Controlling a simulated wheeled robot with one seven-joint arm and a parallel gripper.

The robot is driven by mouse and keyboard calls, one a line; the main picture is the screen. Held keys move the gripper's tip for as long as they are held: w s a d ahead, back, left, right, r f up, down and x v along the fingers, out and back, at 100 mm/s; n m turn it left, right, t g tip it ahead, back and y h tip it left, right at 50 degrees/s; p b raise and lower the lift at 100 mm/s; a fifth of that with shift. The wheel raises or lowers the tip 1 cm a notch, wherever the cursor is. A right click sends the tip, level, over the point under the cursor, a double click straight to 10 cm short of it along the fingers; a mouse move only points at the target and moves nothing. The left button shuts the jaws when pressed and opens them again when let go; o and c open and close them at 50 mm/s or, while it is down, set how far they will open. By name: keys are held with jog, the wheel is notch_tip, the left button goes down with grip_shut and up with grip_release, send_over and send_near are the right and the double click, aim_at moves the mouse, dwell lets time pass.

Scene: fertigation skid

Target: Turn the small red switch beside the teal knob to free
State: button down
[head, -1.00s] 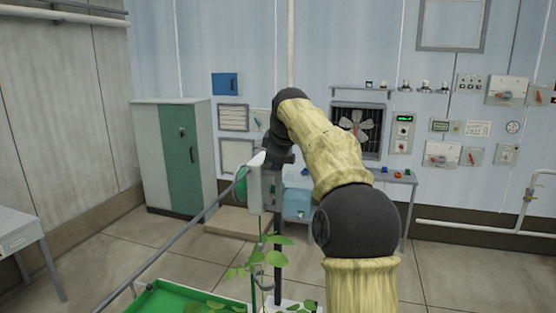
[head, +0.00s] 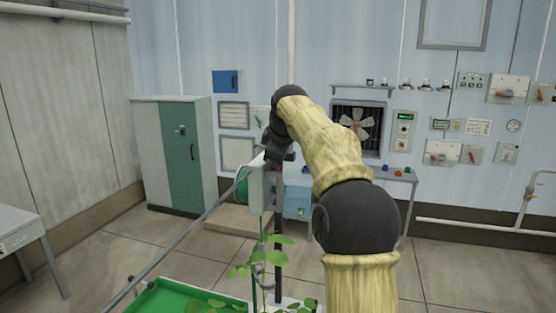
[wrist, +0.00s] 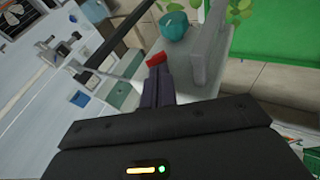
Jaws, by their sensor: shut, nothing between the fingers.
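The small red switch (wrist: 157,59) shows in the wrist view on a pale grey panel (wrist: 207,68), close beside the round teal knob (wrist: 174,27). My gripper (wrist: 158,72) is shut, with its dark fingertips at the near end of the red switch. I cannot tell whether they touch it. In the head view the teal knob (head: 242,187) is on the left side of a pale box (head: 257,193), with my gripper's dark wrist just above it. The red switch and the fingertips are hidden in the head view.
A grey rail (head: 185,233) runs diagonally to the box. A leafy plant (head: 262,262) and a green tray (head: 180,297) are below it. A bench, a fan (head: 357,124) and wall panels stand behind. A teal-doored cabinet (head: 178,155) is at the left.

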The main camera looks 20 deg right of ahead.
jog(key=shift+s+d+r, duration=0.1)
jog(key=shift+r, duration=0.15)
